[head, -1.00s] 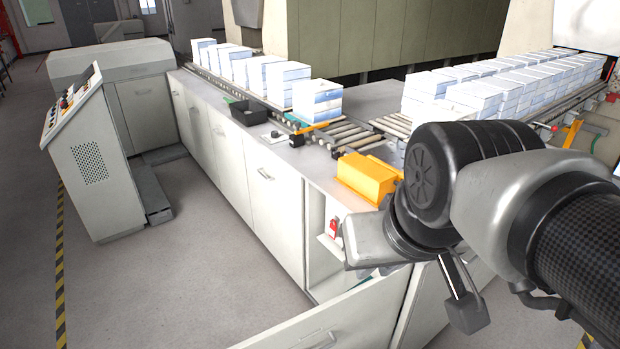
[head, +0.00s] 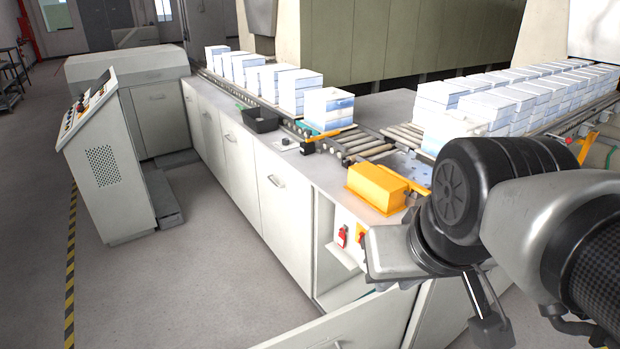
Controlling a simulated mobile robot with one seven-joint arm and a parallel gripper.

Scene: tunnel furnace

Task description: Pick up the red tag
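A small red tag-like item (head: 342,236) hangs inside the open cabinet compartment under the counter, against a light panel. A second small item, orange-yellow with red (head: 361,235), is beside it to the right, partly hidden by my arm. I cannot tell for certain which one is the red tag. My gripper (head: 488,315) is low at the right, below my wrist, to the right of the compartment and apart from both red items. Its fingers are mostly hidden, so its opening and contents are unclear.
An open cabinet door (head: 335,332) stands out at the bottom. A yellow box (head: 376,189) sits on the counter above the compartment. White stacks (head: 328,108) line the conveyor. A control console (head: 110,165) stands at the left. The floor between is clear.

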